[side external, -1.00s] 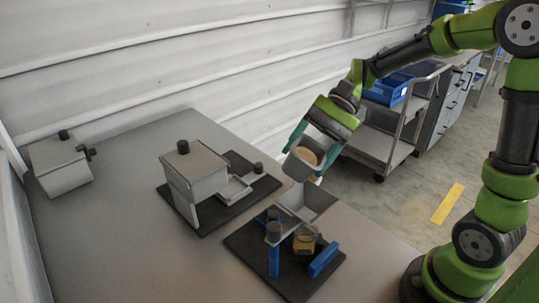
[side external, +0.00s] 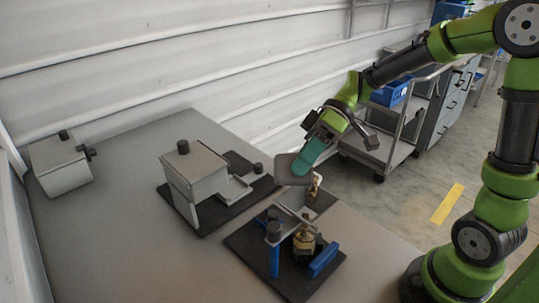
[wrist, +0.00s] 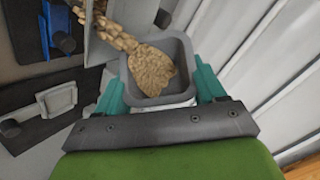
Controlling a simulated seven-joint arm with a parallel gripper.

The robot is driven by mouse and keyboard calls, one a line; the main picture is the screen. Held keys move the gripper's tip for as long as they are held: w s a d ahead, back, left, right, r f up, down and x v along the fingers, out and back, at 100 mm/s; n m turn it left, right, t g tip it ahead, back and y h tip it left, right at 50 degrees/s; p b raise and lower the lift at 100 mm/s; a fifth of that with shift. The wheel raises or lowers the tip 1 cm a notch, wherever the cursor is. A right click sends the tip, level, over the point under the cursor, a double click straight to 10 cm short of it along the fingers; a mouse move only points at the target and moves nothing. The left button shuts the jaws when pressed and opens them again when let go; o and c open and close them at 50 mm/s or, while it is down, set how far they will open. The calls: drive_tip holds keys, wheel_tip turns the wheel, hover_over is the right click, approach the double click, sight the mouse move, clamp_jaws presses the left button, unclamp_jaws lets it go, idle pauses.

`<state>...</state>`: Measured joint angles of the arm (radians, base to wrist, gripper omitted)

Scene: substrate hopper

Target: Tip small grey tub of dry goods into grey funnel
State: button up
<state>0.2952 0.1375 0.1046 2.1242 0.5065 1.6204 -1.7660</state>
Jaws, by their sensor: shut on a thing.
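The small grey tub (side external: 293,168) is tilted over the grey funnel (side external: 318,202), and tan dry goods (side external: 315,186) fall from it towards the funnel. My gripper (side external: 312,152) is shut on the tub with its teal fingers. In the wrist view the tub (wrist: 183,98) sits between the two fingers of my gripper (wrist: 160,92). Tan goods (wrist: 150,70) lie inside it and stream over its rim to the upper left. The funnel (wrist: 98,45) shows only in part there, at the upper left.
The funnel stands over a dark base plate (side external: 262,248) with blue parts (side external: 324,260) and a brass-coloured container (side external: 304,238) below. A grey box with a black knob (side external: 196,168) stands to the left. Another box (side external: 60,165) is at the far left. Bare table lies between them.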

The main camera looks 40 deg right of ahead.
drive_tip(key=n, duration=0.2)
drive_tip(key=s+n, duration=0.1)
drive_tip(key=n, duration=0.2)
drive_tip(key=shift+s+a+r, duration=0.1)
drive_tip(key=shift+s+a, duration=0.05)
drive_tip(key=shift+s, duration=0.05)
